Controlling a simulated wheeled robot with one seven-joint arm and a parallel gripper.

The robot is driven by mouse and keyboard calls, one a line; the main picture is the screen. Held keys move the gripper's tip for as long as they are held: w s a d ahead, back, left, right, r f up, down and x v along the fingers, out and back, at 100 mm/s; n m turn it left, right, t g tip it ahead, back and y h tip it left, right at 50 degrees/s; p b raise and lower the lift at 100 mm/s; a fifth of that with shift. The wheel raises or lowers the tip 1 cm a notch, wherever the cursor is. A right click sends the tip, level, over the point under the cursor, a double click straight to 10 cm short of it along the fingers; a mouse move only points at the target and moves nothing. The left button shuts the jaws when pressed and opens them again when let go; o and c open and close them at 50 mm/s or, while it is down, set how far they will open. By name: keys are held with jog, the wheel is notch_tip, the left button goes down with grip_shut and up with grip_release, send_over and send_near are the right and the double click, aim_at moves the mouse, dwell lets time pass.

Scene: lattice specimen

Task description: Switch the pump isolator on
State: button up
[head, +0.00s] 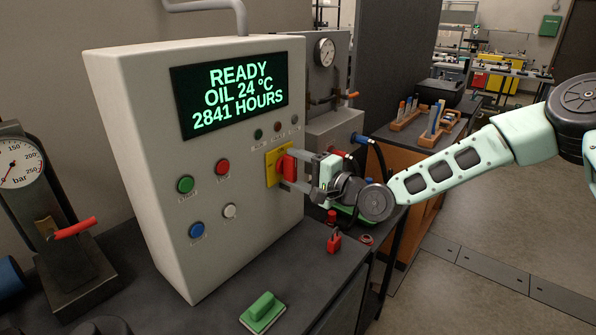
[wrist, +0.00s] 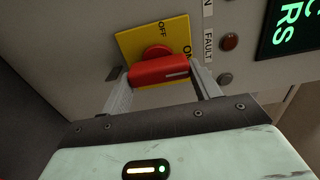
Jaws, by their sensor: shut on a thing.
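The pump isolator is a red handle (head: 287,166) on a yellow plate (head: 271,171) at the right side of the grey panel's front. In the head view the handle stands roughly upright. In the wrist view the red handle (wrist: 158,71) lies across the picture, with its white mark at the right end, on the side of the ON label. OFF is printed near the top of the yellow plate (wrist: 131,43). My gripper (head: 288,177) is shut on the handle, with one finger at each end of it in the wrist view (wrist: 162,84).
The grey cabinet (head: 135,130) has a lit display (head: 232,95) reading READY, and several buttons. A pressure gauge stand (head: 30,190) is at left. Open floor lies at right.

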dwell(0.4)
jog(key=o, duration=1)
jog(key=shift+d, duration=0.15)
jog(key=b+v, duration=0.4)
jog(key=v, duration=1.3)
jog(key=shift+s+d+f, duration=0.1)
jog(key=shift+s, duration=0.05)
